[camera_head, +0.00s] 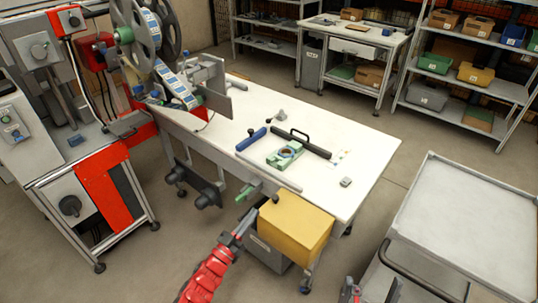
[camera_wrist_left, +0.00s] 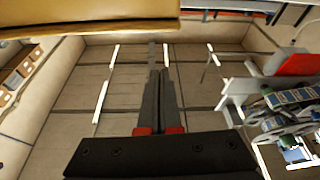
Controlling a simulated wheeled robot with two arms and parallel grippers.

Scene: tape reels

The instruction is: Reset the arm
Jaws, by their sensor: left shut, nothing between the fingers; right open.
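My left gripper (camera_head: 252,214) reaches up from the bottom of the head view on a red arm. It is in front of the white table's near edge, just left of the yellow box (camera_head: 297,232). In the left wrist view its two black fingers (camera_wrist_left: 160,85) are together with nothing between them, over the floor. My right gripper (camera_head: 372,292) shows only in part at the bottom edge of the head view, its fingertips apart and empty. Tape reels (camera_head: 140,25) sit on the machine at the upper left; the machine also shows in the left wrist view (camera_wrist_left: 290,110).
The white table (camera_head: 350,135) holds a green fixture (camera_head: 285,154), a blue-handled tool (camera_head: 251,139) and a black handle (camera_head: 300,143). A grey cart (camera_head: 470,220) stands at the right. Shelves with bins (camera_head: 475,75) are at the back. Open floor lies at the lower left.

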